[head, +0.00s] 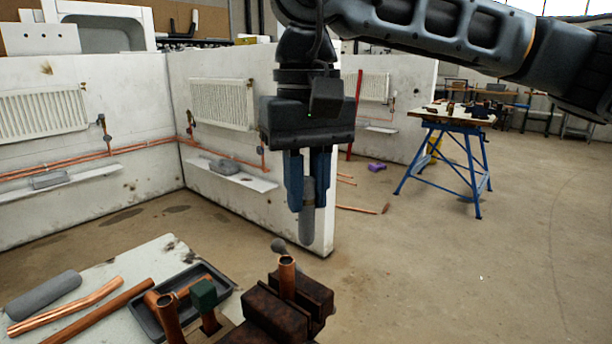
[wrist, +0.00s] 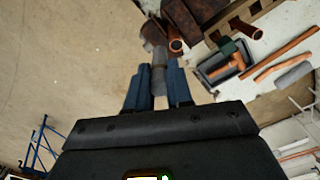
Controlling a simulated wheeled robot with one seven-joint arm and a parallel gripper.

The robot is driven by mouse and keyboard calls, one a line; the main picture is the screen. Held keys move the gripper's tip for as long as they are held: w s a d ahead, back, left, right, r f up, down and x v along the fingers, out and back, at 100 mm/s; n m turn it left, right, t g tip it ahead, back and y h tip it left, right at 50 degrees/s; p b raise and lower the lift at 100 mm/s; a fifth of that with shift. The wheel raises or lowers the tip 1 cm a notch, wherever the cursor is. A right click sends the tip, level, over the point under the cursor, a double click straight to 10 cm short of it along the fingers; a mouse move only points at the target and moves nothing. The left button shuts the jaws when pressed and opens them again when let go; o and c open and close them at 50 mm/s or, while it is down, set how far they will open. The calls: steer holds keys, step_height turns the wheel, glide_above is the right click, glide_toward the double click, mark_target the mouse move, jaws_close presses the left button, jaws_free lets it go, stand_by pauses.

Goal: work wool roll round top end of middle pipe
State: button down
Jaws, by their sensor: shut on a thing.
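My gripper (head: 307,207) points down and is shut on a grey rounded wool roll (head: 307,228). The roll hangs below the fingertips, and it also shows between the fingers in the wrist view (wrist: 158,78). A copper pipe (head: 287,272) stands upright in the dark rusty vice (head: 268,312), its open top end below the roll and a little left of it. The roll is apart from that pipe in the head view. The open pipe end also shows in the wrist view (wrist: 175,45). Another upright pipe (head: 168,318) stands to the left, beside a green block (head: 203,294) on a copper stem.
A black tray (head: 228,288) lies on the pale bench (head: 120,262). Loose copper pipes (head: 98,318) and a grey cylinder (head: 42,296) lie at its left. Open floor is at the right.

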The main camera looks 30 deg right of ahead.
mark_target(307, 243)
steer(key=shift+f, duration=0.45)
steer(key=shift+f, duration=0.1)
steer(key=shift+f+b, duration=0.25)
steer(key=shift+b, duration=0.35)
steer(key=shift+f, duration=0.1)
steer(key=shift+f+b, duration=0.45)
steer(key=shift+b, duration=0.2)
steer(key=shift+f+b, duration=1.2)
steer(key=shift+f, duration=0.2)
steer(key=shift+f, duration=0.15)
